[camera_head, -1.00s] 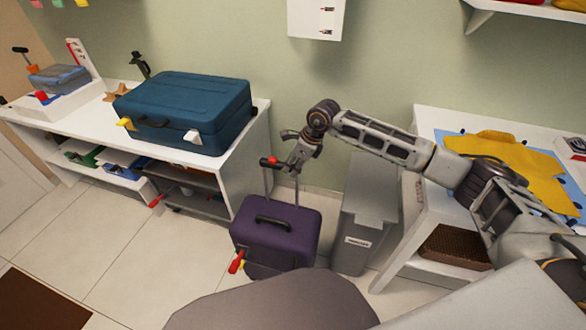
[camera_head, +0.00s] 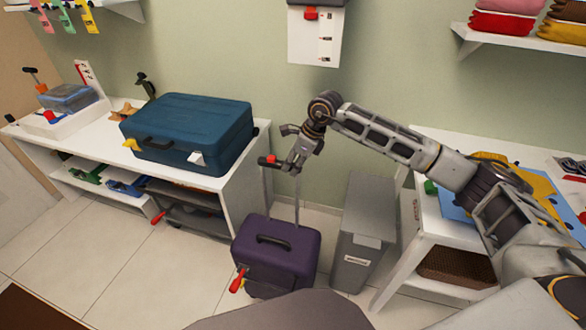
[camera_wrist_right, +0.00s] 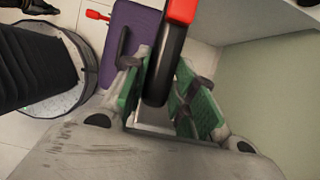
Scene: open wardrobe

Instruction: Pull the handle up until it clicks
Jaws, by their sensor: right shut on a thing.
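A purple suitcase (camera_head: 276,252) stands upright on the tiled floor, with a dark carry grip on its top. Its telescopic handle (camera_head: 269,161) rises from the back on two thin rods, with a black and red grip bar at the top. My right gripper (camera_head: 293,162) is shut on this bar above the suitcase. In the right wrist view the black bar with its red end (camera_wrist_right: 166,65) runs between the green-padded fingers (camera_wrist_right: 165,100), and the purple suitcase (camera_wrist_right: 130,40) lies below. My left gripper is not in view.
A white bench (camera_head: 238,188) with a large teal case (camera_head: 190,130) stands left of the suitcase. A grey bin (camera_head: 362,225) stands close on its right, beside a white table (camera_head: 425,240) with yellow cloth. Floor in front left is clear.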

